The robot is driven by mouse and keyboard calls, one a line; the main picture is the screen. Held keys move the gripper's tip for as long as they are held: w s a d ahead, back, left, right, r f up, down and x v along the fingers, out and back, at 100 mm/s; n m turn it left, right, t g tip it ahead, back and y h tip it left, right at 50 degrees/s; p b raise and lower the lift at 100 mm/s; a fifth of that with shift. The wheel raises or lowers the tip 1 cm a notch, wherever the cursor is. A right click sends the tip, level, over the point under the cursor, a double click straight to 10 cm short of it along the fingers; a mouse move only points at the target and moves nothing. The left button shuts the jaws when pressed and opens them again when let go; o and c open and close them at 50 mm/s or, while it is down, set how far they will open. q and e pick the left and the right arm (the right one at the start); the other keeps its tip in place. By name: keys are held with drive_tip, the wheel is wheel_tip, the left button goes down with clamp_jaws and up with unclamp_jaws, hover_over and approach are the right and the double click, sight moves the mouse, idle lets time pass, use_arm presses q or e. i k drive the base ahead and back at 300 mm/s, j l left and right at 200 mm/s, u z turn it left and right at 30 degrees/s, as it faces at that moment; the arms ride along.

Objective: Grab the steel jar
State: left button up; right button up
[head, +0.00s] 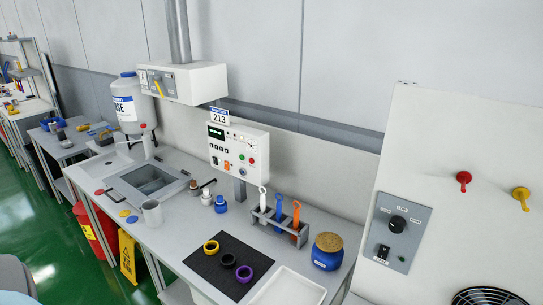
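A plain grey metal-looking cylinder (152,213), which looks like the steel jar, stands upright near the front edge of the grey bench (185,232). It is just in front of the sink basin, beside small blue and yellow discs (129,214). Nothing touches it from above. Neither of my grippers shows in the head view.
Small blue-and-white bottles (221,204) stand right of the cylinder. A dark mat (210,268) holds yellow, black and purple rings. Behind are a tool rack (277,228) and a cork-topped blue jar (327,252). A white tray (287,288) lies in front. A control box (238,147) overhangs the bench.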

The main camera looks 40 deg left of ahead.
sight(154, 218)
drive_tip(key=l+u, duration=0.15)
drive_tip(key=u, duration=0.8)
drive_tip(key=i+j+u, duration=0.1)
drive_tip(key=u, duration=0.25)
drive_tip(key=j+u, duration=0.1)
drive_tip(key=u, duration=0.3)
drive_tip(key=i+u, duration=0.15)
drive_tip(key=u, duration=0.2)
drive_tip(key=k, duration=0.1)
drive_tip(key=j+u, duration=0.1)
drive_tip(key=j, duration=0.3)
drive_tip(key=i, duration=0.05)
